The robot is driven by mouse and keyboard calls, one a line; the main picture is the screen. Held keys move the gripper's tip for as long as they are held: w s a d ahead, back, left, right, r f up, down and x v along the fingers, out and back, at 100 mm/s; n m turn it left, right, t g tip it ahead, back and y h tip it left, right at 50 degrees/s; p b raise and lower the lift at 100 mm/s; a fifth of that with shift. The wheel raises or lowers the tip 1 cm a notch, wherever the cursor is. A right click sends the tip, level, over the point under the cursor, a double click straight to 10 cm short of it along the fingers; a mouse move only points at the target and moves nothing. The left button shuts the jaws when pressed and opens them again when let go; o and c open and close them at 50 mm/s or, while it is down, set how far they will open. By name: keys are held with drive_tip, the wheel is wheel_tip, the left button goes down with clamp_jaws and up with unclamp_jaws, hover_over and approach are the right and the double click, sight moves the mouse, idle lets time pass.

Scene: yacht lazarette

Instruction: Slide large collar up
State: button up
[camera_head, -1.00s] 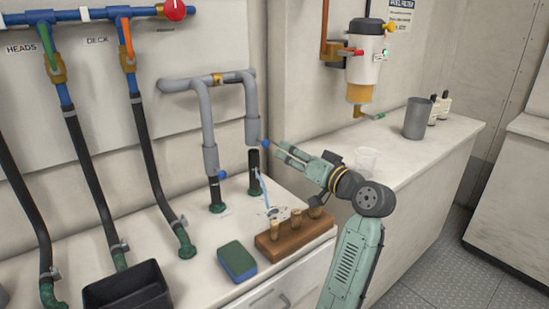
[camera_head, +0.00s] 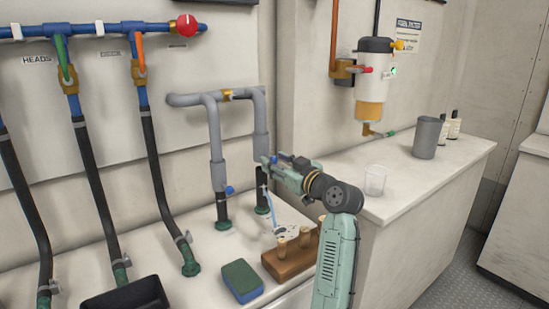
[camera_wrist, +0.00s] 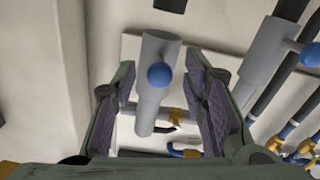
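An inverted-U grey pipe (camera_head: 203,97) has a wider grey collar on each leg, above black pipe stubs. The right collar (camera_head: 261,147) is beside my gripper (camera_head: 268,172), which hides its lower end in the head view. In the wrist view, this collar (camera_wrist: 155,50) with its round blue knob (camera_wrist: 160,75) lies between the spread fingers of my gripper (camera_wrist: 160,100), with gaps on both sides. The left collar (camera_head: 217,175) has a blue knob near its lower end; it also shows in the wrist view (camera_wrist: 263,60). I cannot tell which collar is larger.
A wooden block with pegs (camera_head: 285,266) and a green-blue sponge (camera_head: 241,280) lie below my gripper. A black bin (camera_head: 128,295) stands at the lower left. A clear glass (camera_head: 375,180) and a grey cup (camera_head: 427,138) stand on the right counter.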

drive_tip(key=shift+w+a, duration=0.35)
drive_tip(key=shift+w, duration=0.15)
drive_tip(key=shift+c, duration=0.6)
clamp_jaws()
